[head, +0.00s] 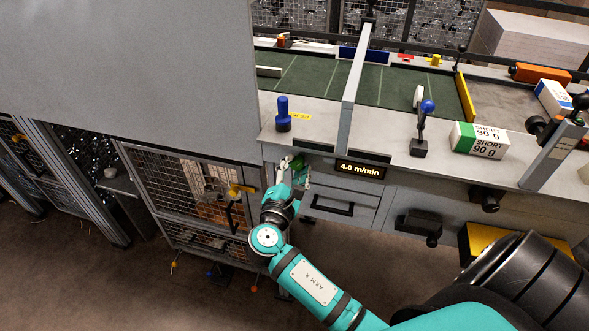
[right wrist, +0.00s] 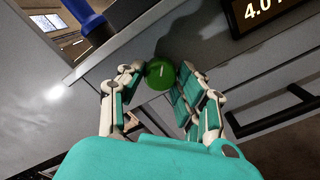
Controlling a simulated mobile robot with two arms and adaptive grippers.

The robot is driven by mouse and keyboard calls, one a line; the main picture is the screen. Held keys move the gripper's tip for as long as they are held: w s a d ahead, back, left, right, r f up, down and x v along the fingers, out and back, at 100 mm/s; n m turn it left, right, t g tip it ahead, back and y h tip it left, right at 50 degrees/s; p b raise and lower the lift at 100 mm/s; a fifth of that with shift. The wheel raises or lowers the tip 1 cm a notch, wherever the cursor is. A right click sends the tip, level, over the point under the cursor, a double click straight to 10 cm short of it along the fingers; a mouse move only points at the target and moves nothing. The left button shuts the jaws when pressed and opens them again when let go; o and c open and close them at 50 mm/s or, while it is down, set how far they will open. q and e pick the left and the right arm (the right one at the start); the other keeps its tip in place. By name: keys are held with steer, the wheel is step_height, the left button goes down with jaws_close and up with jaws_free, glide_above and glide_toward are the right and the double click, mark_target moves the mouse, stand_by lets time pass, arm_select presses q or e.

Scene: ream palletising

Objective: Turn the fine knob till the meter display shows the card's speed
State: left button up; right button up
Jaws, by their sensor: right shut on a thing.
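The fine knob is a green round knob (right wrist: 161,75) on the grey front panel, with a pale mark on its face. My right gripper (right wrist: 160,85) is shut on it, one finger on each side; in the head view the right gripper (head: 294,172) partly hides it. The meter display (head: 360,171), just right of the knob, reads 4.0 m/min in yellow digits. In the right wrist view the display (right wrist: 262,10) is cut off by the frame edge. I cannot make out a card with a readable speed. My left gripper is in neither view.
A blue knob (head: 283,115) stands on the worktop above, beside a small yellow label (head: 301,117). A blue-topped lever (head: 424,120) and a green-and-white "SHORT 90 g" ream (head: 479,141) are farther right. A drawer handle (head: 332,205) lies below the display; a mesh gate (head: 200,190) stands left.

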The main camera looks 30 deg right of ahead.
steer(key=o, duration=1.1)
steer(key=shift+o, duration=0.2)
steer(key=v, duration=1.2)
